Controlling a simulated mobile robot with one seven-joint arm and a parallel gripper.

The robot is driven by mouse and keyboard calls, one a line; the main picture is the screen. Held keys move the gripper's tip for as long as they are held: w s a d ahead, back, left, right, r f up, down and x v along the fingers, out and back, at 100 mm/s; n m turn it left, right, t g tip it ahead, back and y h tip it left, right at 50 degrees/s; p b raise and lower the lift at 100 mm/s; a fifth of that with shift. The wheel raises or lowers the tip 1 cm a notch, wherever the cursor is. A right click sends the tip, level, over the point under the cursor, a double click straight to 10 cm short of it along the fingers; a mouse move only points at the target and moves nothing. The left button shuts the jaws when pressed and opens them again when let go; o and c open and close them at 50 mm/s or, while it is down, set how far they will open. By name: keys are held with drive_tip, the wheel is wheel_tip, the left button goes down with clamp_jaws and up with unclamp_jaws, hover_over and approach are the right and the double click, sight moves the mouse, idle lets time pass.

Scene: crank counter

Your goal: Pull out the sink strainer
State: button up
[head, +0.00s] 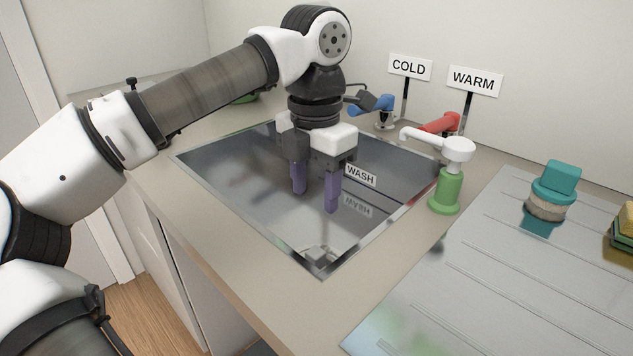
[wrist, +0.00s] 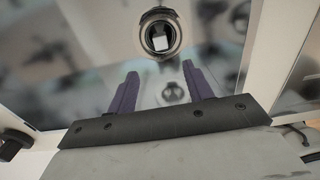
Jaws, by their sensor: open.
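My gripper (head: 316,200) hangs over the sink (head: 240,187), its two purple fingers pointing down and spread apart with nothing between them. In the wrist view the open fingers of my gripper (wrist: 160,70) show against the shiny basin. A round dark-rimmed fitting with a pale square piece in its middle, seemingly the sink strainer (wrist: 160,40), lies beyond the fingertips near the top edge, apart from them. In the head view I cannot make out the strainer clearly; my gripper and reflections confuse that area.
Behind are a blue handle (head: 371,104) marked COLD and a red handle (head: 440,123) marked WARM. A teal-topped scrubber (head: 556,190) and stacked sponges (head: 624,228) sit on the grey drainboard (head: 470,285).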

sight(316, 252)
wheel_tip(316, 252, down, 12)
drive_tip(key=shift+f+b, duration=0.25)
drive_tip(key=shift+b, duration=0.45)
clamp_jaws()
drive_tip(key=shift+r+p, duration=0.4)
drive_tip(key=shift+r, duration=0.3)
idle(0.5)
drive_tip(key=shift+r+p, duration=1.6)
drive_tip(key=shift+r, duration=0.85)
